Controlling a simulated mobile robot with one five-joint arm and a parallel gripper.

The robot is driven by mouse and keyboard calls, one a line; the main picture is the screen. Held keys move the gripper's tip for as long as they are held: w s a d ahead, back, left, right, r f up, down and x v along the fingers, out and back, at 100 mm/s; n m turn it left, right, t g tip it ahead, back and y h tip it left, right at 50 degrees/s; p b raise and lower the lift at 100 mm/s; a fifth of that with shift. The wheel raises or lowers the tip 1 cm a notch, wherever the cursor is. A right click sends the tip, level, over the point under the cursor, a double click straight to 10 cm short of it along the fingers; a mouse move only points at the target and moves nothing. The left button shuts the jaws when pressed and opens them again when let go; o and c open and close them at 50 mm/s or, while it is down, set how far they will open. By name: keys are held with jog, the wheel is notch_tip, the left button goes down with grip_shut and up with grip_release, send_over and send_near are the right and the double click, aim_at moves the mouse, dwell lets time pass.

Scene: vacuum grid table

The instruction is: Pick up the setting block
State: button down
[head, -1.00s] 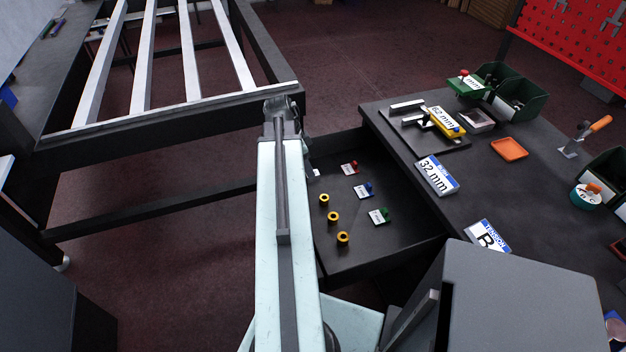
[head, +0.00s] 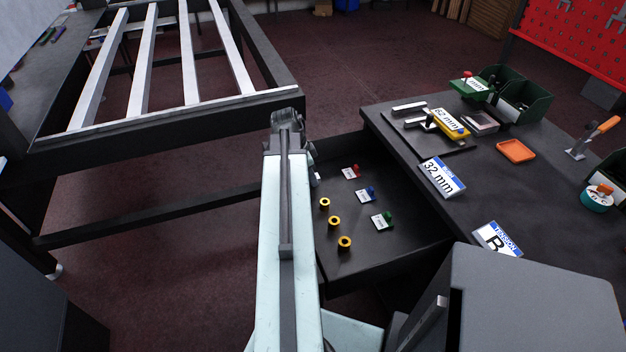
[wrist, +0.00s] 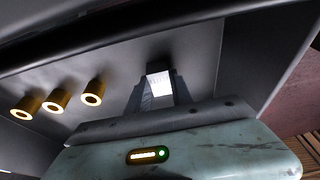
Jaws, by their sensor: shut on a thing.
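In the wrist view my gripper (wrist: 159,92) is shut on a small dark block with a white label face, which I take to be the setting block (wrist: 159,84). One finger is on each side of it. The grey drawer floor lies behind it; whether the block touches the floor I cannot tell. In the head view my arm hides most of the gripper; only a small pale piece shows at the arm's right edge, over the left side of the open drawer (head: 400,262).
Several yellow rings, one being the front ring (head: 344,243), stand in the drawer. Red, blue (head: 368,194) and green-knobbed pieces with white labels lie to their right. The bench (head: 400,160) holds a 32 mm sign (head: 442,177) and an orange tray (head: 515,151). A slatted frame (head: 170,125) stands left.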

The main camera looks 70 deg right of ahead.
notch_tip(320, 180, up, 10)
jog(key=p, duration=1)
jog(key=shift+r, duration=0.15)
